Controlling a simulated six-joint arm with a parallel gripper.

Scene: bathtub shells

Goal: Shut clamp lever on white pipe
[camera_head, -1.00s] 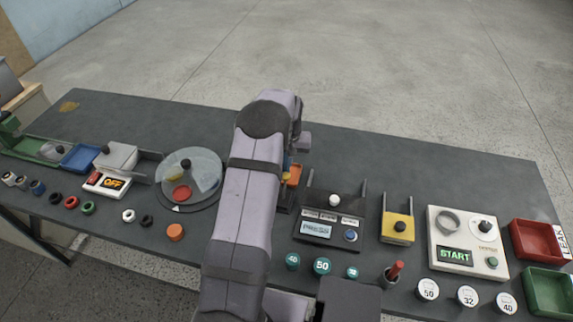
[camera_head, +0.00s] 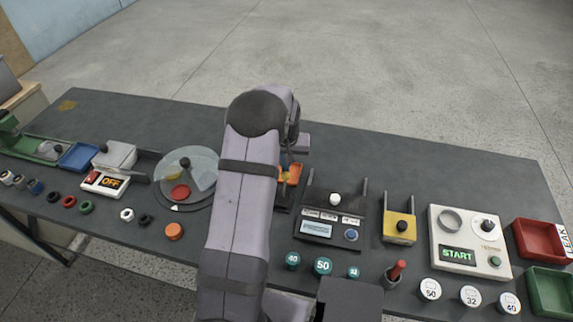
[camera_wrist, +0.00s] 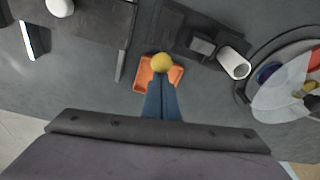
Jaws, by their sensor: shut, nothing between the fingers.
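The white pipe (camera_wrist: 234,63) is a short, open-ended tube in the wrist view, held in a dark fixture with grey blocks (camera_wrist: 202,45). A round yellow knob (camera_wrist: 162,63) shows over an orange piece (camera_wrist: 144,76); whether it tops the clamp lever is unclear. My gripper (camera_wrist: 162,78) has its blue fingers together and empty, with the tips at or just above the knob; contact cannot be told. In the head view my arm hides the pipe and most of the clamp, and only the orange piece (camera_head: 294,174) shows beside it.
A round dial with a clear cover (camera_head: 200,170) stands left of my arm. A dark press station (camera_head: 330,215) with upright posts is close on the right, then a yellow block (camera_head: 399,230) and a white START panel (camera_head: 468,250). The table's far strip is clear.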

